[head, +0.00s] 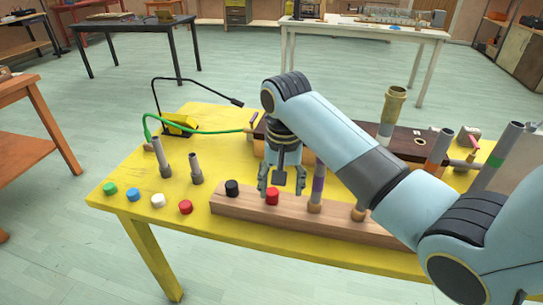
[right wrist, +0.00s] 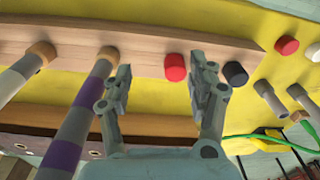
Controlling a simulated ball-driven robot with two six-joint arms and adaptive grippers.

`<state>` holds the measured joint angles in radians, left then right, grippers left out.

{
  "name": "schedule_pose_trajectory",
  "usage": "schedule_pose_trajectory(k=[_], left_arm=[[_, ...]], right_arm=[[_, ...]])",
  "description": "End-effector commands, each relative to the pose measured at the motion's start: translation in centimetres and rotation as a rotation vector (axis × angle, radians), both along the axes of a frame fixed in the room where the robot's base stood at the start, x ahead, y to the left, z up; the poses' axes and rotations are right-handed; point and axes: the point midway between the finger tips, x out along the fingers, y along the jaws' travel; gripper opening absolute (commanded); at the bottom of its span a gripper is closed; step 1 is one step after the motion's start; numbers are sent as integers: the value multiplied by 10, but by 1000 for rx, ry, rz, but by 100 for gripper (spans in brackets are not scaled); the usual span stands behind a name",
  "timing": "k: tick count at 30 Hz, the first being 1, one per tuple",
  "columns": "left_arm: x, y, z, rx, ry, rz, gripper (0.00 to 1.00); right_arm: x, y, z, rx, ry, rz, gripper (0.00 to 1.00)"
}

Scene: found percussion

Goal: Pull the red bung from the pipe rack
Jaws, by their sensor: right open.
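The pipe rack (head: 292,211) is a long wooden block at the front of the yellow table, also in the right wrist view (right wrist: 135,60). A red bung (head: 272,197) sits in it beside a black bung (head: 232,188). In the right wrist view, this red bung (right wrist: 175,68) shows between the two fingers, nearer the one beside the black bung (right wrist: 235,73). My right gripper (head: 282,188) is open and empty, pointing down just above the red bung. Whether a finger touches it, I cannot tell. My left gripper is not in view.
Another red bung (head: 185,207) lies on the yellow table (head: 240,237) with white, blue and green ones. Two grey pipes (head: 195,168) stand left of the rack. Banded pipes (head: 318,188) stand in it right of the red bung. A dark lamp (head: 190,83) stands behind.

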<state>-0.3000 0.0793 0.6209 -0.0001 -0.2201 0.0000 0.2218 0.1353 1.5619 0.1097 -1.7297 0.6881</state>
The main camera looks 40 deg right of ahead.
Motion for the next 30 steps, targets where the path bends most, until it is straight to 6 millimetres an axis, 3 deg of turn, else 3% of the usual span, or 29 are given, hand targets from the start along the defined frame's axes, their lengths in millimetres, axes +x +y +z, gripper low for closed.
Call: schedule_pose_trajectory(k=[1, 3, 8, 24, 30], left_arm=[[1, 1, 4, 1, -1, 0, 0], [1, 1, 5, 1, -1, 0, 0], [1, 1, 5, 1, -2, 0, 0], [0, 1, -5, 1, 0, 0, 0], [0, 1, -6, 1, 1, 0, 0]], right_arm=[[17, -1, 15, 9, 10, -52, 58], [30, -2, 26, 20, 30, -112, 58], [41, -3, 32, 30, 51, -170, 58], [41, -3, -58, 30, 50, -171, 58], [41, -2, -71, 30, 48, -170, 58]])
